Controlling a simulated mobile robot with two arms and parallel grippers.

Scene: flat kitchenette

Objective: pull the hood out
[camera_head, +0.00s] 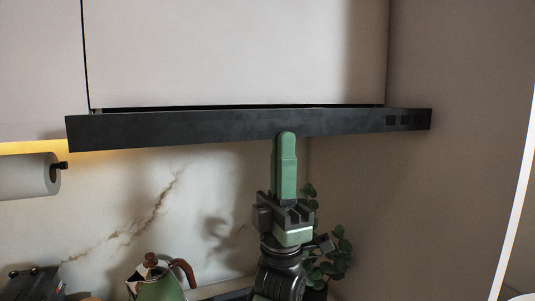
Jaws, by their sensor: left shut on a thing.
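The hood (190,128) is a long dark front panel below the pale upper cabinet, across the middle of the head view. A dark gap shows along its top edge, between it and the cabinet face. Square dark buttons sit near its right end. My left gripper (286,138) comes up from below, its green fingers upright and touching the panel's lower edge right of centre. It is shut on the hood's edge; the fingertip in front hides the other finger. My right gripper is not in view.
A pale upper cabinet (235,50) is above the hood. A paper roll (25,176) hangs at left. A green kettle (160,288) with a brown handle and a leafy plant (338,258) stand below, on either side of my arm. A wall closes the right side.

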